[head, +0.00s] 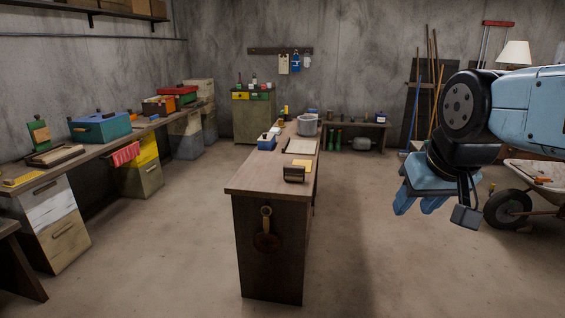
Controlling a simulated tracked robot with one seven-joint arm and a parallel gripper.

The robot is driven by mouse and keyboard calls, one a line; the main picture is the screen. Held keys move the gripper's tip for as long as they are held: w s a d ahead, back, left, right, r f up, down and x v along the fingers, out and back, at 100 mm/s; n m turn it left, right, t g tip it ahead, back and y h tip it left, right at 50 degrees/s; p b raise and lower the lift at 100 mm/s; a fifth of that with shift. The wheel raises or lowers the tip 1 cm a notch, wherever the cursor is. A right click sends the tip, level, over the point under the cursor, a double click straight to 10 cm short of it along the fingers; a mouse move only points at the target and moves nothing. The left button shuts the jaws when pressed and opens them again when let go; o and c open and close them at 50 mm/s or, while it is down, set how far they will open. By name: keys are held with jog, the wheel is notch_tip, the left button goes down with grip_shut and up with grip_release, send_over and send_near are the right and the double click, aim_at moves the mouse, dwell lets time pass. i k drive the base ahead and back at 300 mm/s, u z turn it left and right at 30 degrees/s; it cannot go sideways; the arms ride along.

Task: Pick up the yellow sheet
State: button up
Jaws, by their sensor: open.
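A small flat yellow sheet (301,163) lies on the wooden central counter (260,182), just behind a dark brown block-like object (294,174) and partly over a pale sheet. Another flat yellow piece (22,178) lies on the left bench; I cannot tell which of the two is the task's sheet. My gripper (420,202) hangs at the right, over open floor, well to the right of the counter. Its blue fingers point down, open, with nothing seen between them.
A grey pot (307,125) and a blue box (267,142) stand on the counter. A wheelbarrow (510,208) stands at the right. The floor around the counter is clear.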

aim_at(308, 164)
jog(key=z, duration=0.05)
jog(key=i, duration=1.65)
jog(key=u, duration=2.75)
jog(key=i, duration=1.6)
jog(key=z, duration=1.25)
